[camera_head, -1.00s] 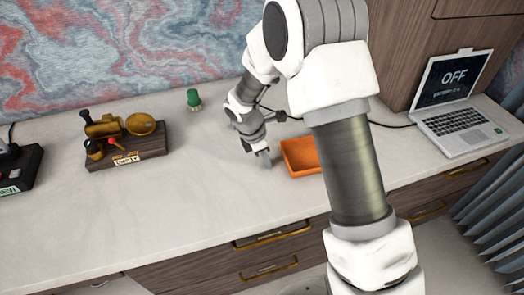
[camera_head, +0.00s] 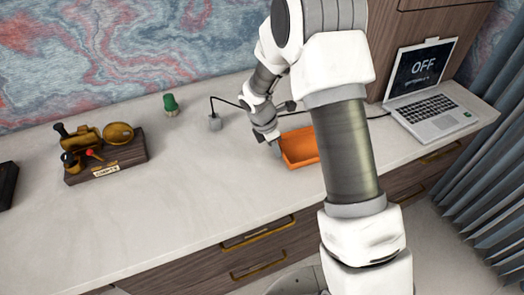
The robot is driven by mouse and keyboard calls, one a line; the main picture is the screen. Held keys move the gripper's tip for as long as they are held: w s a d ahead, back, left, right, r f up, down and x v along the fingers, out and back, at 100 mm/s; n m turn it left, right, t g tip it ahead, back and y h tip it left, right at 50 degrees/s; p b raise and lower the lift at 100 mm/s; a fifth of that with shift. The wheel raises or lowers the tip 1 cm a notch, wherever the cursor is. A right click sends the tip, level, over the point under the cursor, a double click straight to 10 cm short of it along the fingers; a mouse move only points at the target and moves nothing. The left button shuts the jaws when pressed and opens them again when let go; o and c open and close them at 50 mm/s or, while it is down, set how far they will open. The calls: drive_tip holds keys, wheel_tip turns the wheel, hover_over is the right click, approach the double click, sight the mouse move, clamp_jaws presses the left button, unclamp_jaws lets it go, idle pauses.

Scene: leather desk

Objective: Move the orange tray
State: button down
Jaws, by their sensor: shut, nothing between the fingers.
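The orange tray (camera_head: 300,147) lies on the pale desk top, in the middle right of the head view. Its right end is hidden behind my arm. My gripper (camera_head: 277,150) is low over the desk at the tray's left side, close to its left wall. I cannot tell whether the fingers touch the tray. The gripper is shut with nothing held; its fingertips are small and partly hidden in this view.
A laptop (camera_head: 432,105) reading OFF stands at the right. A green object (camera_head: 170,104) and a small grey block (camera_head: 215,122) with a black cable are behind, to the left. A wooden stand (camera_head: 106,158) with brass parts is farther left.

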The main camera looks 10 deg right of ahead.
drive_tip(key=w+d+p, duration=0.1)
drive_tip(key=d, duration=0.4)
drive_tip(key=w+d+p, duration=0.1)
drive_tip(key=w+d, duration=0.1)
drive_tip(key=d, duration=0.3)
drive_tip(key=w+d+p, duration=0.1)
drive_tip(key=d+p, duration=0.1)
drive_tip(key=d, duration=0.3)
drive_tip(key=shift+w+d, duration=0.1)
drive_tip(key=shift+w, duration=0.2)
